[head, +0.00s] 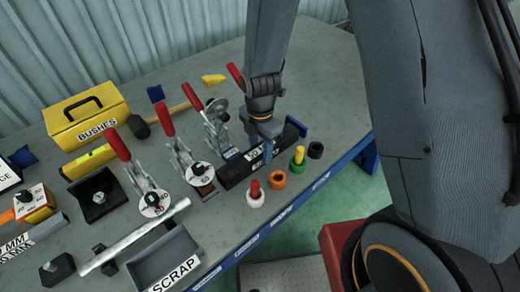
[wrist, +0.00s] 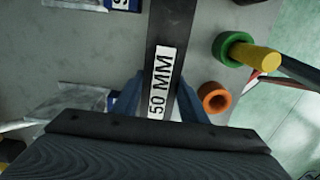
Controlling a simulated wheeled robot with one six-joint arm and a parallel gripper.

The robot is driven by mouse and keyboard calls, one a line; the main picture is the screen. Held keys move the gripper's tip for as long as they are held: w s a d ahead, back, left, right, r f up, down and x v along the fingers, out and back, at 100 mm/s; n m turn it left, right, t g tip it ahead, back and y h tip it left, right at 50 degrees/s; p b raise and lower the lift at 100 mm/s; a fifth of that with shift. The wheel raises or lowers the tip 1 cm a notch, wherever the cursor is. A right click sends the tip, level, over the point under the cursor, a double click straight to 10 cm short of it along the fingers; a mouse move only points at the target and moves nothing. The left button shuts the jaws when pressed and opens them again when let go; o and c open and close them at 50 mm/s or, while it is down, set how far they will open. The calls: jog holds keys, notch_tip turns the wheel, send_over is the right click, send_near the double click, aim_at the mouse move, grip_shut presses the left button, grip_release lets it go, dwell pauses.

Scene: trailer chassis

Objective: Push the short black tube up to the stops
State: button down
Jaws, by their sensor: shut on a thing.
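The short black tube (head: 234,172) lies along the right front part of the grey bench. In the wrist view the black tube (wrist: 167,25) carries a white "50 MM" label and runs up between the fingers. My gripper (head: 264,152) points down and is shut on the tube near its middle; it also shows in the wrist view (wrist: 158,100), one blue finger on each side. A blue stop (head: 297,127) stands at the tube's far right end. I cannot tell whether the tube touches it.
Toggle clamps with red handles (head: 118,145) stand left of the tube. Bushes sit along the front edge: red and white (head: 256,199), orange (head: 277,179), green and yellow (head: 298,161), black (head: 316,150). A SCRAP tray (head: 160,258), a silver tube (head: 130,240) and a yellow BUSHES box (head: 87,112) lie left.

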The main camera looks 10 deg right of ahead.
aim_at(262, 143)
jog(key=shift+w+d, duration=0.55)
jog(key=shift+d, duration=0.25)
dwell(0.4)
jog(key=shift+w+a, duration=0.45)
jog(key=shift+w, duration=0.25)
dwell(0.3)
jog(key=c, duration=1)
grip_release()
jog(key=shift+r+b, duration=1)
jog(key=shift+r, duration=2.9)
jog(key=s+d+r+m, duration=0.3)
jog(key=s+d+m, duration=0.2)
jog(key=m, duration=0.7)
jog(key=s+d+r+m+t, duration=0.1)
jog(key=s+d+r+m, duration=0.3)
jog(key=m, duration=0.8)
jog(key=s+d, duration=0.1)
jog(key=d, duration=0.1)
jog(key=shift+d+m, duration=0.4)
